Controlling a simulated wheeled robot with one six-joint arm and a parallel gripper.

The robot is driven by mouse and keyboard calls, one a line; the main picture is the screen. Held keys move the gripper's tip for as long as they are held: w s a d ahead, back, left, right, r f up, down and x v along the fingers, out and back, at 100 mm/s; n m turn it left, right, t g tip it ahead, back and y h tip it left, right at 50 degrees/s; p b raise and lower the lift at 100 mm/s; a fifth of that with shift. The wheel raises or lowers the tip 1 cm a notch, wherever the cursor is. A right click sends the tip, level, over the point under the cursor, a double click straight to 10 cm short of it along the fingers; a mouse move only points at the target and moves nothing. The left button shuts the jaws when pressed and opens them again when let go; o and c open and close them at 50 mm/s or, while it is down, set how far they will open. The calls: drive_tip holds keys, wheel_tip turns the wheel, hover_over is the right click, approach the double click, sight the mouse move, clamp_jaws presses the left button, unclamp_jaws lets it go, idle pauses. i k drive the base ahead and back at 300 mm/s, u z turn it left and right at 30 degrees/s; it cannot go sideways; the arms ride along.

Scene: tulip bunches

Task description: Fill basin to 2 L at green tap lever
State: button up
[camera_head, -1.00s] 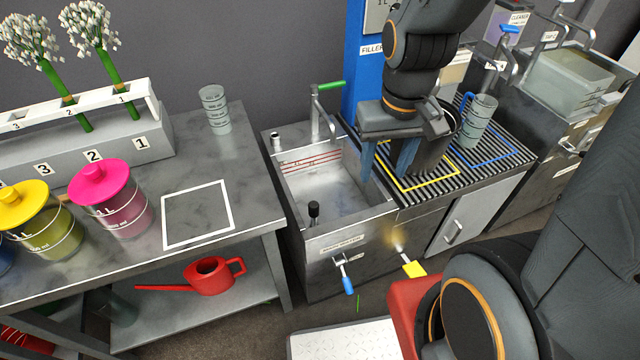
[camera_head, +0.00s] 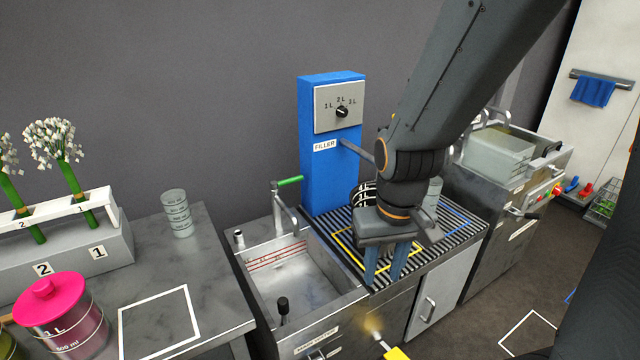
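The basin (camera_head: 283,283) is a steel sink with red level lines on its back wall and a dark upright plug or knob near its front. I cannot tell whether there is water in it. The tap with the green lever (camera_head: 289,181) stands at the basin's back right edge. The lever points to the right. My gripper (camera_head: 384,279) hangs fingers down over the front of the striped drain grate, right of the basin. Its two blue fingers are apart with nothing seen between them. It is well away from the green lever, to its right and nearer me.
A blue filler column (camera_head: 325,180) with a 1 L, 2 L, 3 L dial (camera_head: 341,112) stands behind the grate (camera_head: 441,237). A dark container is partly hidden behind my gripper. A clear cup (camera_head: 176,213) and pink-lidded jar (camera_head: 57,315) stand on the left bench.

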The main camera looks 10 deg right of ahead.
sight(290, 181)
drive_tip(key=z, duration=0.85)
drive_tip(key=k, duration=1.1)
drive_tip(key=z, duration=0.9)
drive_tip(key=i, duration=0.75)
drive_tip(key=u, duration=0.65)
drive_tip(key=i, duration=0.85)
drive_tip(key=u, duration=1.3)
drive_tip(key=i, duration=0.5)
drive_tip(key=u, duration=0.5)
